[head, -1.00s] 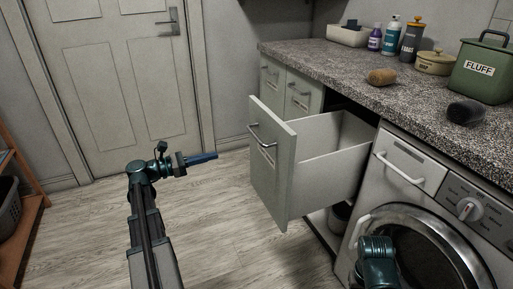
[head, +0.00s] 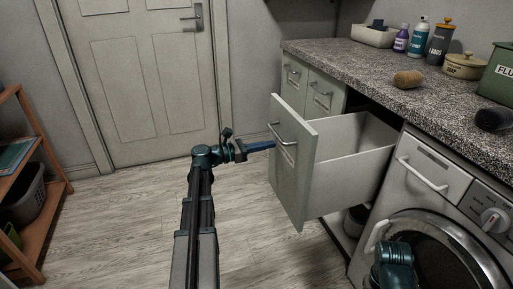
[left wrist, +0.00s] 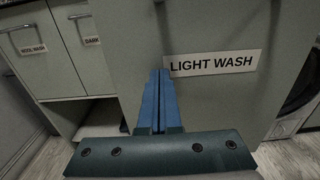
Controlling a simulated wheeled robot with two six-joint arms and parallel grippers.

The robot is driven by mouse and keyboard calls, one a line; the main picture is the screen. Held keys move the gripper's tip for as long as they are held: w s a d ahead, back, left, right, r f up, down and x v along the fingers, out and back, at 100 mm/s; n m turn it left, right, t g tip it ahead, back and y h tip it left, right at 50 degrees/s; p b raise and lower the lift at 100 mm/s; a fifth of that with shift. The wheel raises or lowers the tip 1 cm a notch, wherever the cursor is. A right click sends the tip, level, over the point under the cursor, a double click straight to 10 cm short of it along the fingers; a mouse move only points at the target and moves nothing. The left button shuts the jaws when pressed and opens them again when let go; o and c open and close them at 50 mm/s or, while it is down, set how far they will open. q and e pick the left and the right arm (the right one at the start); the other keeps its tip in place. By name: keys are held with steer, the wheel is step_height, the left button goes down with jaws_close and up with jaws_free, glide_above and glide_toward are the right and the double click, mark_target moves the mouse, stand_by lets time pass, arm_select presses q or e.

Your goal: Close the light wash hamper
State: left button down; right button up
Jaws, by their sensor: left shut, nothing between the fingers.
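The light wash hamper (head: 292,175) is a pale grey pull-out drawer under the counter, standing open with its inside showing. Its front has a metal bar handle (head: 284,135). In the left wrist view its "LIGHT WASH" label (left wrist: 212,63) fills the middle. My left gripper (head: 272,145) is shut and empty, at the drawer front just below the handle. Its blue fingertips (left wrist: 160,72) point at the front beside the label's left end. I cannot tell whether they touch it. A teal part of my right arm shows at the bottom right; its gripper does not.
The washing machine (head: 440,240) stands right of the open drawer. Closed "WOOL WASH" (left wrist: 28,50) and "DARK" (left wrist: 92,41) fronts are on the left in the wrist view. The speckled counter (head: 365,75) holds bottles and tins. A wooden shelf (head: 50,180) stands far left; the floor between is clear.

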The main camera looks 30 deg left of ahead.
arm_select(q)
steer(key=shift+w+d, duration=0.15)
steer(key=shift+w, duration=0.1)
steer(key=x, duration=3.1)
steer(key=shift+w+d+r, duration=0.1)
steer(key=shift+w+d, duration=0.05)
steer(key=shift+w, duration=0.15)
arm_select(e)
steer(key=shift+a, duration=0.1)
